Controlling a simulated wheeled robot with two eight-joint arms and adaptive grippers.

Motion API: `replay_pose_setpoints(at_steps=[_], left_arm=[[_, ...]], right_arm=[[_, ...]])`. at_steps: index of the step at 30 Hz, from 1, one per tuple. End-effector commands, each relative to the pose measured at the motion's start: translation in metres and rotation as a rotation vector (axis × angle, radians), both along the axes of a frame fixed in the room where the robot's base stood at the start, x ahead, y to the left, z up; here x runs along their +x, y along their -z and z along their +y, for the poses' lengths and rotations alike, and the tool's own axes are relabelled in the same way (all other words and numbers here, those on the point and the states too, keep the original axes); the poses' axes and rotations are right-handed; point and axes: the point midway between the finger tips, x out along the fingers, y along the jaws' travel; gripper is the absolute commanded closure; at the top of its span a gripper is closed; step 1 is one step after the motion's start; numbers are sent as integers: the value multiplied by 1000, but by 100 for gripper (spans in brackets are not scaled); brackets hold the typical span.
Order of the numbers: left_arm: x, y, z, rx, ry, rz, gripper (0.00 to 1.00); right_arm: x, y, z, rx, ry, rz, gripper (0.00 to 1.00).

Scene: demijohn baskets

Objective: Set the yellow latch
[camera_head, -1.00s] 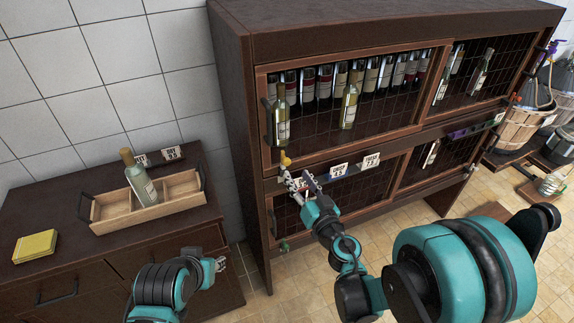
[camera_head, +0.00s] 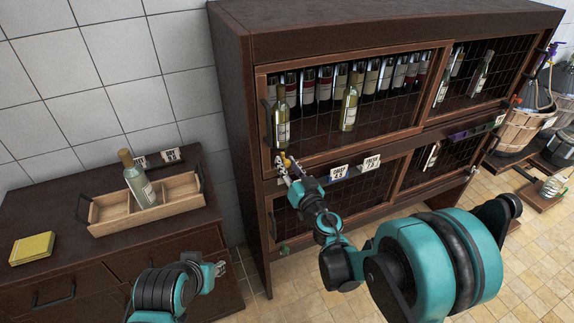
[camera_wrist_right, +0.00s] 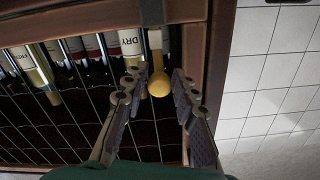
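The yellow latch is a small round knob (camera_head: 286,161) on the cabinet front, at the lower left of the upper mesh door. It also shows in the right wrist view (camera_wrist_right: 158,84), below a dark bracket. My right gripper (camera_head: 289,170) is at the latch. In the wrist view its two fingers (camera_wrist_right: 161,92) stand apart, one on each side of the knob; the left finger is very near it, and I cannot tell if they touch. My left gripper (camera_head: 218,268) is empty-looking and small near the sideboard; its opening is unclear.
The dark cabinet (camera_head: 380,22) holds several bottles behind mesh doors. Price tags (camera_head: 339,172) sit on the rail right of my right gripper. A wooden carrier (camera_head: 110,228) with a bottle (camera_head: 138,178) and a yellow block (camera_head: 32,248) rest on the sideboard at left.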

Motion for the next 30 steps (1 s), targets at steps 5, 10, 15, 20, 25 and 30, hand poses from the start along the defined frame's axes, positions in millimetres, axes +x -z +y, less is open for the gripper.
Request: replay_pose_setpoints(at_steps=[5,10,15,20,25,30], left_arm=[[0,0,0,0,0,0,67],[0,5,0,0,0,0,67],[0,25,0,0,0,0,67],[0,30,0,0,0,0,67],[0,28,0,0,0,0,67],[0,28,0,0,0,0,67]], right_arm=[[0,0,0,0,0,0,100],[0,6,0,0,1,0,100],[0,27,0,0,1,0,100],[0,33,0,0,1,0,100],[0,32,0,-1,1,0,100],[0,32,0,-1,1,0,58]])
